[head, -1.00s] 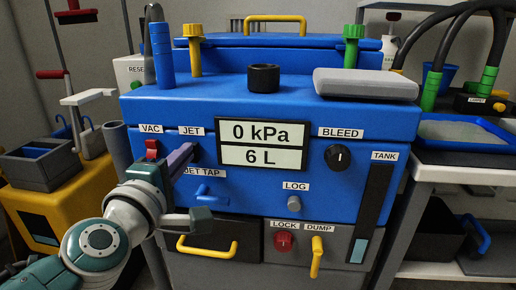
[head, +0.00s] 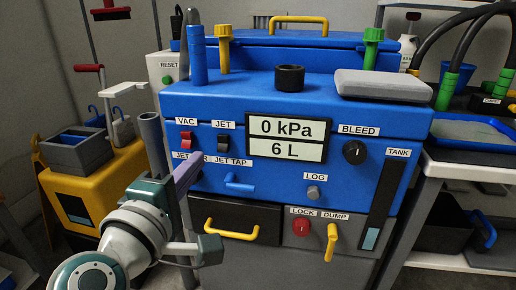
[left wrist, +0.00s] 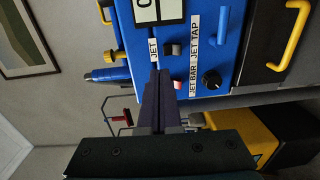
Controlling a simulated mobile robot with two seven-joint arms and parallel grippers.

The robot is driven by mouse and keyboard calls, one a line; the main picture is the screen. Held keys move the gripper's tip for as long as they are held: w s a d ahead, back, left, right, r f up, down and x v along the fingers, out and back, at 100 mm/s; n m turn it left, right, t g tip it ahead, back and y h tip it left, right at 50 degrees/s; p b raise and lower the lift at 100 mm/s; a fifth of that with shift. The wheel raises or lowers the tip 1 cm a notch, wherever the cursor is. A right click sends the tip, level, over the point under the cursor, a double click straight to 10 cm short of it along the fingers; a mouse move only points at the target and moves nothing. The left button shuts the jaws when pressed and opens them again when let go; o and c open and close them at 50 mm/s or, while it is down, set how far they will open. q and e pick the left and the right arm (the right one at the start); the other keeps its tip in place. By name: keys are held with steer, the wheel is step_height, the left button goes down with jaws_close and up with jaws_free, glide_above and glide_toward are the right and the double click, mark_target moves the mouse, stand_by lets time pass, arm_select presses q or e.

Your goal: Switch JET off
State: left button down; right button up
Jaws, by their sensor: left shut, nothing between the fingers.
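The JET switch (head: 224,143) is a dark rocker under the JET label on the blue machine's front panel (head: 270,190). It also shows in the left wrist view (left wrist: 171,49) as a grey rocker. The red VAC switch (head: 186,141) sits just left of it; it is red and pale in the left wrist view (left wrist: 178,84). My left gripper (head: 188,172) is shut and empty, its purple fingers below and left of the JET switch, seemingly clear of it. The fingers partly cover the JET BAR label. My right gripper is not in view.
The display (head: 286,139) reads 0 kPa and 6 L. The JET TAP handle (head: 239,184), BLEED knob (head: 354,152), LOG button (head: 313,193), red LOCK knob (head: 301,227) and yellow DUMP handle (head: 331,244) share the front. A yellow cart (head: 120,190) stands left.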

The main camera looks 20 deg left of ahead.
arm_select(q)
steer(key=shift+r+p+v, duration=0.15)
steer(key=shift+r+v, duration=0.1)
steer(key=shift+v, duration=0.8)
steer(key=shift+r+p+v, duration=0.15)
steer(key=shift+r+v, duration=0.1)
steer(key=shift+v, duration=0.8)
